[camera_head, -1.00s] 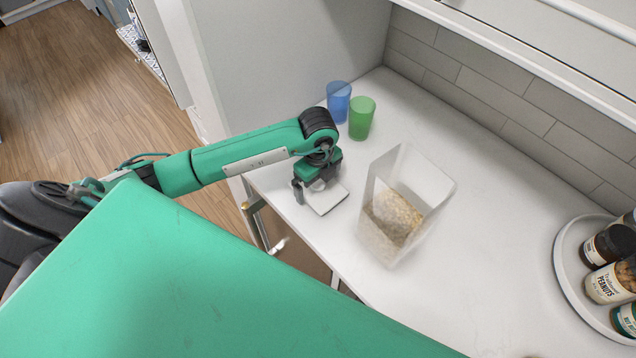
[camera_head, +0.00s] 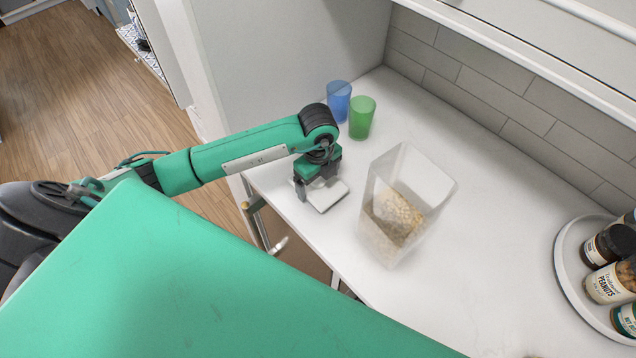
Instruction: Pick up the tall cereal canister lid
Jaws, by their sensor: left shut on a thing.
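The cereal canister lid (camera_head: 327,197) is a flat, pale, squarish piece at the front edge of the white counter, left of the canister. My left gripper (camera_head: 314,187) points down over the lid and is shut on it; the gripper partly hides the lid's far side. I cannot tell whether the lid still touches the counter. The tall clear canister (camera_head: 408,180) stands open on the counter with cereal (camera_head: 396,217) in its lower part. My right gripper is out of view.
A blue cup (camera_head: 338,98) and a green cup (camera_head: 362,119) stand behind the gripper. A round tray (camera_head: 567,272) with several jars sits at the right. The white counter (camera_head: 480,260) is clear between canister and tray. A tiled wall (camera_head: 500,98) bounds the back.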

